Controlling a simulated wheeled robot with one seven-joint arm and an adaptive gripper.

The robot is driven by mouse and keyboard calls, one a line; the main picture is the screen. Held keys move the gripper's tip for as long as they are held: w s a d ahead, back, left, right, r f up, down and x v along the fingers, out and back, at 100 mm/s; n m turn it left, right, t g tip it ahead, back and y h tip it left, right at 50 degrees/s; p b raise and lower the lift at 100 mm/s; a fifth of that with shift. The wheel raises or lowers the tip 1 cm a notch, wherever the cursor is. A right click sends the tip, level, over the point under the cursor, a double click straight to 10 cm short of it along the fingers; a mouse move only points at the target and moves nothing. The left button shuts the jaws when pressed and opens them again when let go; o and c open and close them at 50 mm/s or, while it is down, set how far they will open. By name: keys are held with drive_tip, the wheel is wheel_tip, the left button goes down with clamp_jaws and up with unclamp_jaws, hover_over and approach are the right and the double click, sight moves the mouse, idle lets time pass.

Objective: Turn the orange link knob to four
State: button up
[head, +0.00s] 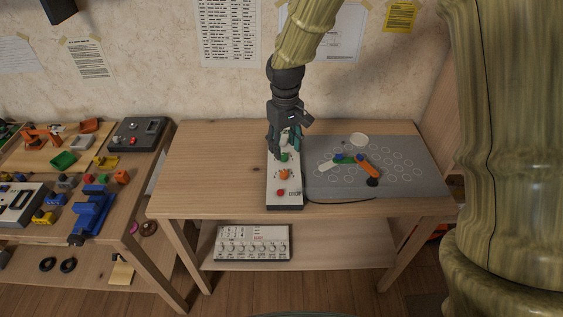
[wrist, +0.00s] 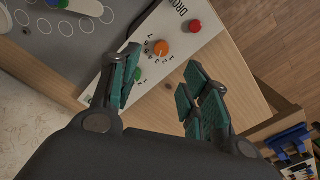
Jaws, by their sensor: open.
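The orange knob (head: 284,174) is in the middle of a narrow white control box (head: 289,203) on the table. It also shows in the wrist view (wrist: 161,47), ringed by small printed numbers; its pointer setting is too small to read. A red knob (head: 280,192) is on its near side and a green knob (head: 284,157) on its far side. My gripper (head: 284,147) is above the box's far end, pointing down. In the wrist view its fingers (wrist: 165,88) are apart with nothing between them, and the left one partly covers the green knob (wrist: 137,74). The orange knob is beyond the fingertips, untouched.
Right of the box lies a grey mat (head: 415,182) with printed circles and a linkage with a green bar and an orange bar (head: 368,167). A cable runs along the mat's front edge. The table's left side (head: 210,170) is clear. A cluttered bench stands farther left.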

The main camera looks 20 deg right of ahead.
sight(284, 172)
drive_tip(key=shift+s+a+f+p, duration=0.1)
drive_tip(key=shift+f+p, duration=0.15)
drive_tip(key=shift+f, duration=2.3)
drive_tip(key=shift+s+f+p, duration=0.1)
drive_tip(key=shift+f+p, duration=0.15)
drive_tip(key=shift+f, duration=2.3)
clamp_jaws()
drive_tip(key=shift+r+m+p, duration=0.1)
drive_tip(key=shift+m+p, duration=0.5)
drive_tip(key=shift+m, duration=0.4)
drive_tip(key=shift+m+p, duration=0.75)
drive_tip(key=shift+m, duration=1.05)
